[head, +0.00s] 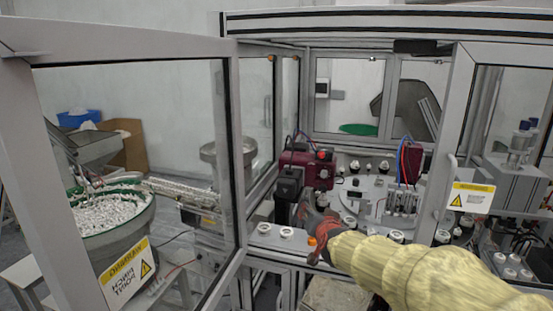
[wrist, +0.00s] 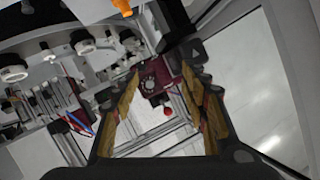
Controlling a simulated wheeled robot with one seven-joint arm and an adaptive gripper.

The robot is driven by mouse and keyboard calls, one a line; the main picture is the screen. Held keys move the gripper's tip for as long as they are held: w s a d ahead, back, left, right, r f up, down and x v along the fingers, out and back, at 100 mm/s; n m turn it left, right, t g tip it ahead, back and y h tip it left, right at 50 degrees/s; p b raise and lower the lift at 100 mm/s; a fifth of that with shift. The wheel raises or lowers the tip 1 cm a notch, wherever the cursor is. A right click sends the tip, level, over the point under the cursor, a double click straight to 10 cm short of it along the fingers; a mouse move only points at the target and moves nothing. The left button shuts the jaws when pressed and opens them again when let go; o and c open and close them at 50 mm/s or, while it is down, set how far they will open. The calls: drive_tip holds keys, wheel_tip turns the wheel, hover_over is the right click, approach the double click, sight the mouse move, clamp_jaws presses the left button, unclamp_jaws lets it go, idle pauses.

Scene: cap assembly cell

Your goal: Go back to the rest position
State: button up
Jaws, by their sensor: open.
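My gripper (head: 308,222) reaches through the open front of the machine cell. It is at the end of my arm, which wears a yellow sleeve. In the wrist view my gripper (wrist: 163,82) has its two fingers spread apart, with nothing between the tips. The dark red unit (wrist: 150,78) of the cell shows beyond the fingers. In the head view that dark red unit (head: 307,168) stands behind my gripper. An orange part (head: 311,241) shows close beside the gripper; whether they touch cannot be told.
A framed glass door (head: 130,170) stands open at the left, and another glass panel (head: 470,140) is at the right. White caps (head: 287,232) sit on the front ledge. A round plate (head: 370,190) with fixtures lies inside. A feeder bowl (head: 110,215) is at far left.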

drive_tip(key=s+d+f+n+g+b, duration=0.1)
drive_tip(key=s+d+f+g, duration=0.1)
drive_tip(key=s, duration=1.2)
drive_tip(key=s+d+f+n+g+b, duration=0.1)
drive_tip(key=s+f, duration=0.5)
drive_tip(key=s, duration=0.8)
drive_tip(key=s+d+f+n+g+b, duration=0.1)
drive_tip(key=s+d+f+n+g, duration=0.1)
drive_tip(key=s, duration=1.2)
wheel_tip(320, 180, down, 2)
drive_tip(key=d+g, duration=0.1)
drive_tip(key=g, duration=0.2)
drive_tip(key=shift+s+d+g+b, duration=0.3)
drive_tip(key=shift+s+d, duration=0.05)
drive_tip(key=shift+d, duration=0.05)
drive_tip(key=shift+c, duration=0.4)
